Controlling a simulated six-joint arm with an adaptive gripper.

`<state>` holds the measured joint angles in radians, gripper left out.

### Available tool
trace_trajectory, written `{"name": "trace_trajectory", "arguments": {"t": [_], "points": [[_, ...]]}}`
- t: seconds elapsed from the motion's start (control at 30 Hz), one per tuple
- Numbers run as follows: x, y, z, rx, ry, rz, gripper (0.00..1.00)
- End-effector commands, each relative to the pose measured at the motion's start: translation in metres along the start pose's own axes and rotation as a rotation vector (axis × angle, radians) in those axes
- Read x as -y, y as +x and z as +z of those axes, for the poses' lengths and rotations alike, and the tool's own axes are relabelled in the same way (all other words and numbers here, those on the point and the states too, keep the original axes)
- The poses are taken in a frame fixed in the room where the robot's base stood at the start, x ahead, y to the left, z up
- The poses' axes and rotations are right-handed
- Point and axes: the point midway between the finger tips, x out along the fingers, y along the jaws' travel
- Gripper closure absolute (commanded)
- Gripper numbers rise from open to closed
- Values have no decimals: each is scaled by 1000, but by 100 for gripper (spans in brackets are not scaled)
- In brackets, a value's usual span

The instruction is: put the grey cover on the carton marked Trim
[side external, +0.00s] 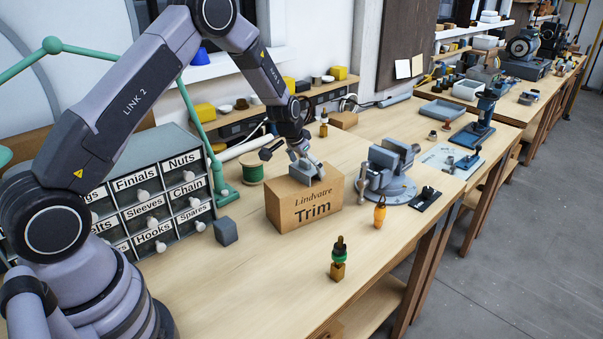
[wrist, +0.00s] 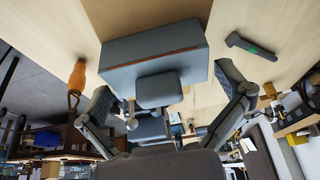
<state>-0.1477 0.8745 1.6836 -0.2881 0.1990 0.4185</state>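The brown carton marked Trim (side external: 304,211) stands upright on the bench. The grey cover (side external: 306,178) is over its top, under my gripper (side external: 306,163). In the wrist view the cover (wrist: 150,48) is a broad grey block with a thin orange line, and the carton's brown surface (wrist: 145,14) shows beside it. My gripper (wrist: 163,78) has its fingers spread wide, one on each side, with gaps visible. A smaller grey block overlaps the cover's lower edge; I cannot tell whether it belongs to the cover. Whether the cover sits fully on the carton is not clear.
A vise (side external: 390,172) and an orange-handled tool (side external: 380,213) stand right of the carton. A grey cube (side external: 226,231), a labelled drawer cabinet (side external: 150,205) and a green spool (side external: 251,168) are to the left.

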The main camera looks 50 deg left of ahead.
Motion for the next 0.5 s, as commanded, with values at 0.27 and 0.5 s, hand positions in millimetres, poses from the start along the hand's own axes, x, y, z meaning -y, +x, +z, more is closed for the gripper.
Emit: {"name": "trace_trajectory", "arguments": {"t": [0.27,0.5], "points": [[0,-6,-2,-2,0,0,0],[0,-50,-3,-5,0,-1,0]]}}
